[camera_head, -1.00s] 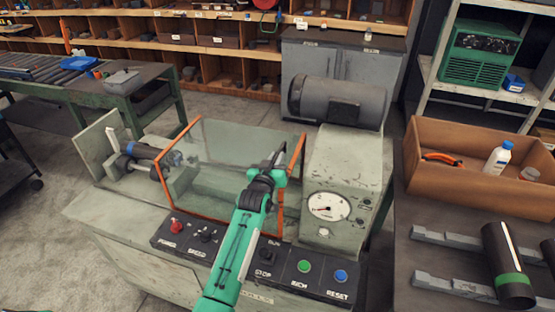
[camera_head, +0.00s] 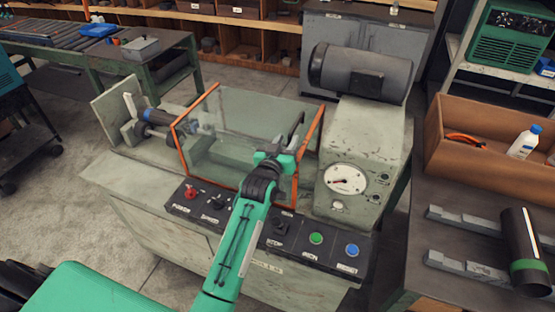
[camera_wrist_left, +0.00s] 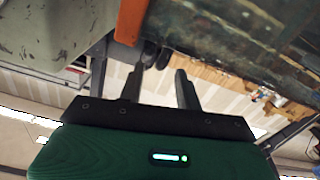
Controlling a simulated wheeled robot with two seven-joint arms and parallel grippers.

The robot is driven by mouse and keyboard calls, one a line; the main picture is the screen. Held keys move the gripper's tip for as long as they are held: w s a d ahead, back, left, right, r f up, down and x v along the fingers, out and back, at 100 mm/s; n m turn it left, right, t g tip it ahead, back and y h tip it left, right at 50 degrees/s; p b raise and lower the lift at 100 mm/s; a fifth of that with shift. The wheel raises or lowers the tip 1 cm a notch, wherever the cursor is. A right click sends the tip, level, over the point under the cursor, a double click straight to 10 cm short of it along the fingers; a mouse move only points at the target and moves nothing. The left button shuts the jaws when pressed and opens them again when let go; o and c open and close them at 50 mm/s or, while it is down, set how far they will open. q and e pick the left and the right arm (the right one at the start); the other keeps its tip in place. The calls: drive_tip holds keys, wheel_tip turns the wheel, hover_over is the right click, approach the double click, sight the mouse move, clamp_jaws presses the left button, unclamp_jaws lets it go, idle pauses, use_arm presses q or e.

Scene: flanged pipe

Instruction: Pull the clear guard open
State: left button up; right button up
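The clear guard (camera_head: 245,125) is a see-through box with orange edge strips, standing over the bed of a grey-green machine. Its panels look closed around the middle of the bed. In the head view my left gripper (camera_head: 296,134) is at the guard's right end, close to the right orange edge, partly hidden by its own wrist. In the left wrist view its two dark fingers (camera_wrist_left: 160,86) are apart, with nothing clearly between them. An orange strip (camera_wrist_left: 131,20) of the guard shows just beyond the fingers. Contact cannot be told. My right gripper is not seen.
The machine's front panel has a red knob (camera_head: 191,192), a green button (camera_head: 316,238) and a blue button (camera_head: 352,250). A gauge (camera_head: 345,179) and a motor (camera_head: 360,72) stand right of the guard. A bench with a wooden box (camera_head: 470,179) is at the right.

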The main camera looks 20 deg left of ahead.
use_arm(q)
drive_tip(key=s+b, duration=0.1)
drive_tip(key=s, duration=0.6)
drive_tip(key=shift+b, duration=0.35)
drive_tip(key=shift+a, duration=0.1)
